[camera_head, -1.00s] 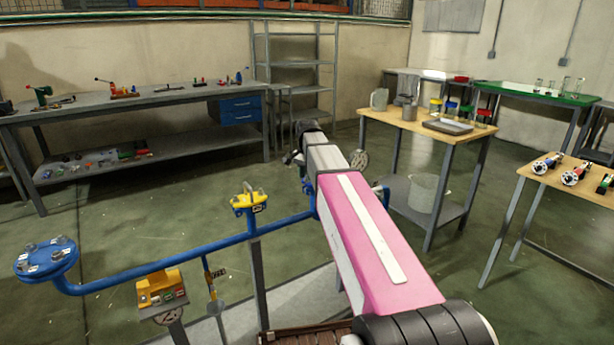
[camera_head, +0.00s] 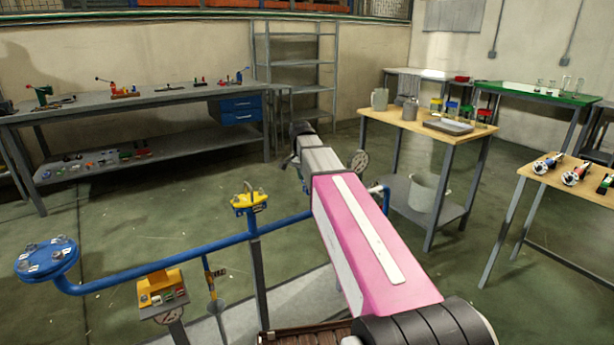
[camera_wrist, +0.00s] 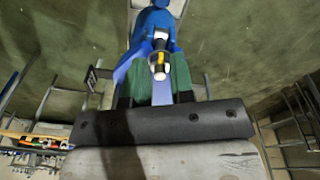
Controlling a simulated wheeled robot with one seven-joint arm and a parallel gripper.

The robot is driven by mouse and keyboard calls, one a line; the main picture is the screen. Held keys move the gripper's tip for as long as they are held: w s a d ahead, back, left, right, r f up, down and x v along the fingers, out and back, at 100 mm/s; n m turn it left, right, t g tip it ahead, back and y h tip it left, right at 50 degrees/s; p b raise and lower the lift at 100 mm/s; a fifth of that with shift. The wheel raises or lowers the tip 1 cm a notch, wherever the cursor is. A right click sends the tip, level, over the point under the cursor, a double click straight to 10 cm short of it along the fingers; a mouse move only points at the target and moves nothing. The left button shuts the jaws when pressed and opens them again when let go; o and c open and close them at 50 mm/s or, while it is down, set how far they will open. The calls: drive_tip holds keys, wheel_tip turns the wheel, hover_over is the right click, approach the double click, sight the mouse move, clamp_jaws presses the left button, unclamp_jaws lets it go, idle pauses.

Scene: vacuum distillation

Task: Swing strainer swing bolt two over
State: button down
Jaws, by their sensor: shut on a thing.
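In the wrist view, a blue metal body (camera_wrist: 153,22), which looks like the strainer, stands at the top middle. A small bolt end with a pale, yellow and black fitting (camera_wrist: 160,62) sits in front of it, which looks like a swing bolt. My gripper (camera_wrist: 158,72) has green-padded fingers on both sides of this bolt end and is shut on it. I cannot tell the bolt's number or exact tilt. In the head view, my pink and white arm hides my gripper and most of the strainer.
A blue pipe (camera_head: 170,262) with a flanged end (camera_head: 47,258) and a yellow-topped fitting (camera_head: 250,200) runs left of my arm. A yellow box (camera_head: 160,288) stands on a post below it. A wooden-topped table (camera_head: 430,130) stands to the right. Open floor lies behind the pipe.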

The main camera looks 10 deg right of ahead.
drive_tip(key=shift+s+a+f+t+h, duration=0.15)
drive_tip(key=shift+a+t+h, duration=0.25)
drive_tip(key=shift+h, duration=0.35)
drive_tip(key=shift+s+a+f+t+h, duration=0.15)
drive_tip(key=shift+s+a+t+h, duration=0.1)
drive_tip(key=shift+a+h, duration=0.35)
drive_tip(key=shift+s+a+f+t+h, duration=0.15)
drive_tip(key=shift+a+t+h, duration=0.2)
drive_tip(key=shift+h, duration=0.5)
drive_tip(key=c, duration=1.2)
unclamp_jaws()
drive_tip(key=v, duration=1)
drive_tip(key=shift+a+r, duration=0.2)
drive_tip(key=shift+r, duration=0.15)
